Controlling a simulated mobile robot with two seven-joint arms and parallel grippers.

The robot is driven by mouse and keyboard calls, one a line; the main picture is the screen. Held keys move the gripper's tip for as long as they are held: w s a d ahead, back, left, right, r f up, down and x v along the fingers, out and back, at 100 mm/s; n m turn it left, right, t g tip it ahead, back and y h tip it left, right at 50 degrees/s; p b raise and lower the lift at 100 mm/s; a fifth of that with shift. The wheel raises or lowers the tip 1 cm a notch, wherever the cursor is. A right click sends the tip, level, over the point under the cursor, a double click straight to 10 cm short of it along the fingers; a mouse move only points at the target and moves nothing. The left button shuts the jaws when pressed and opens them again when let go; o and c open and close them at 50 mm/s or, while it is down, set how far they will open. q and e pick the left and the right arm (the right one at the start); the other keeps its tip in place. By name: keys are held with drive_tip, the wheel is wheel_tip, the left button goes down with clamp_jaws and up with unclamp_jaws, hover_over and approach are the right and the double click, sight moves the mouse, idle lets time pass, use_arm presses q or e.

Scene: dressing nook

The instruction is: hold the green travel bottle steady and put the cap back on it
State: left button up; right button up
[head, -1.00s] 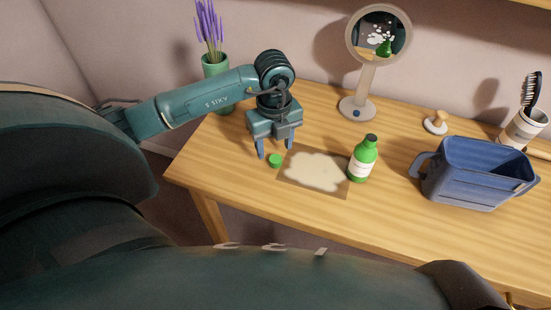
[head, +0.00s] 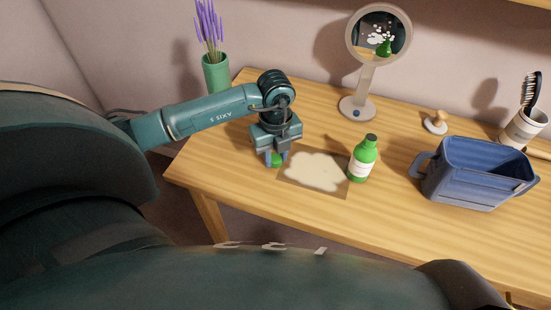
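The green travel bottle (head: 362,161) stands upright on the wooden table, with a pale label and a dark top. It is at the right edge of a flat mat (head: 284,178) with a cream blotch. The small green cap (head: 277,161) is at the mat's upper left corner. My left gripper (head: 276,160) points down over the cap, its two fingers close against the cap's sides; the fingers partly hide it. The cap looks to be at table level. My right gripper is not in view.
A blue basket (head: 480,173) stands right of the bottle. Behind are a round mirror on a stand (head: 357,107), a small wooden-handled item (head: 435,123) and a cup with a brush (head: 522,128). A green vase of lavender (head: 216,73) stands at the back left. The front middle of the table is clear.

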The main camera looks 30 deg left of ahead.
use_arm(q)
drive_tip(key=c, duration=0.4)
wheel_tip(320, 180, up, 10)
drive_tip(key=shift+r, duration=0.1)
drive_tip(key=shift+c, duration=0.2)
idle(0.3)
